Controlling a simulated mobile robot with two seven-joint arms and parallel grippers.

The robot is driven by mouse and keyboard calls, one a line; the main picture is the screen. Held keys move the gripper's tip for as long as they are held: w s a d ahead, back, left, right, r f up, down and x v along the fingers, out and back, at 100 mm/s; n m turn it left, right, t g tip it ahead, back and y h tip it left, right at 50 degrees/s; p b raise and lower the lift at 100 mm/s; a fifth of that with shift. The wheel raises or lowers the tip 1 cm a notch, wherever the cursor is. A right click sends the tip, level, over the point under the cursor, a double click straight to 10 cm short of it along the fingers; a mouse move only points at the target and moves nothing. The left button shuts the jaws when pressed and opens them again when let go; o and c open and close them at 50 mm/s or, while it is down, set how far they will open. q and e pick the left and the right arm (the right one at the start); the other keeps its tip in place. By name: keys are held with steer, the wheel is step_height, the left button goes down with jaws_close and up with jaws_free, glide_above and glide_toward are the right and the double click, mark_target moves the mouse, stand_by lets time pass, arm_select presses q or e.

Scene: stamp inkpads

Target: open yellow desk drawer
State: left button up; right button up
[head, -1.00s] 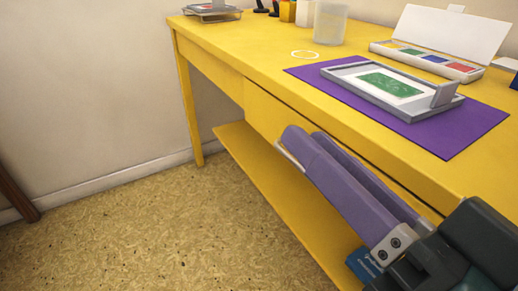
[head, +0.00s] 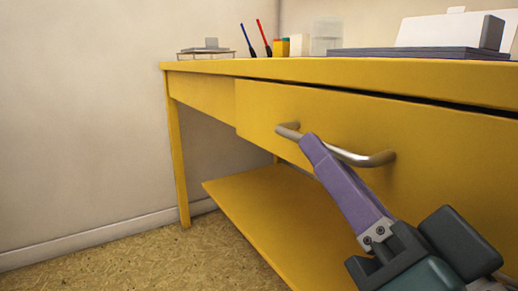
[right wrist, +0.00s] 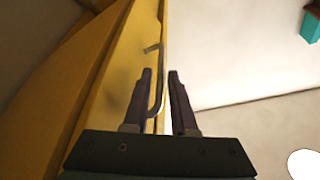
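The yellow desk (head: 200,66) has a wide yellow drawer (head: 450,160) with a curved metal handle (head: 350,156) on its front. A dark gap runs along the drawer's top edge, and its front stands slightly proud of the desk panel at left. My right gripper (head: 310,140) has purple fingers that reach the handle near its left end. In the right wrist view the two fingers (right wrist: 160,74) are apart, and the handle (right wrist: 158,92) lies between them, close to the left finger. Contact is not clear. My left gripper is out of view.
A yellow lower shelf (head: 265,215) lies under the drawer. On the desktop are a wire stand (head: 207,52), two pens, small blocks, a clear cup (head: 327,36) and a dark tray edge (head: 420,53). The floor (head: 120,258) at left is clear.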

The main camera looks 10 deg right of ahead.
steer(key=shift+x, duration=1.85)
steer(key=shift+c, duration=0.2)
jaws_close()
steer(key=shift+f, duration=0.1)
